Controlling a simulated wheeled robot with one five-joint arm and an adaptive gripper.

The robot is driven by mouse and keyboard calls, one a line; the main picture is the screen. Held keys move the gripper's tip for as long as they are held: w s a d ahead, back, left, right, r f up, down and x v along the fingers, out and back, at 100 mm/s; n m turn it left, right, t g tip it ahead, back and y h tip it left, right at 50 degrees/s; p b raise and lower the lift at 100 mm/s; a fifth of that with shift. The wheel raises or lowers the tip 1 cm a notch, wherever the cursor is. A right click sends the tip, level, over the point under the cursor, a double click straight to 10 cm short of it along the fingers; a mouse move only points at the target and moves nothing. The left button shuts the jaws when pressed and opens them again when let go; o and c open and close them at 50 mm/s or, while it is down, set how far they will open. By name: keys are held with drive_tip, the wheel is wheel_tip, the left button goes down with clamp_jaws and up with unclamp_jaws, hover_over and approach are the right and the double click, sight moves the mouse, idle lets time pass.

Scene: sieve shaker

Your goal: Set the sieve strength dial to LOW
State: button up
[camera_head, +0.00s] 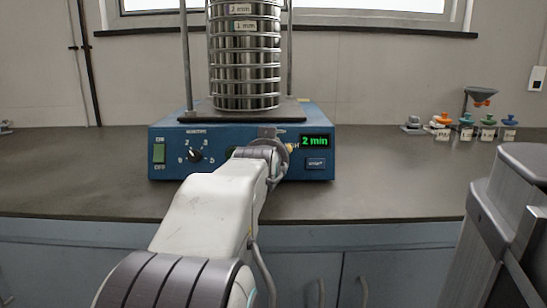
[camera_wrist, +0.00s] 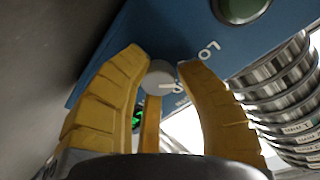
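The sieve strength dial (camera_wrist: 160,75) is a small grey round knob with a white pointer line on the blue shaker base (camera_head: 167,172). In the wrist view its pointer faces right, towards a partly hidden white mark, and not towards the letters "LO" (camera_wrist: 208,52) at its upper right. My gripper (camera_wrist: 162,64) has its yellow fingertips on either side of the knob, and the knob fills the gap between them. In the head view my arm hides this dial, and my gripper (camera_head: 272,150) is at the panel just left of the "2 min" display (camera_head: 315,141).
A numbered dial (camera_head: 195,156) and a green switch (camera_head: 159,152) are on the panel's left. A steel sieve stack (camera_head: 245,60) stands on the shaker between rods. Small coloured items (camera_head: 465,125) stand at the back right.

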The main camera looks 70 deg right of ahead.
drive_tip(key=o, duration=0.4)
drive_tip(key=shift+o, duration=0.2)
drive_tip(key=v, duration=1.2)
drive_tip(key=shift+w+f, duration=0.1)
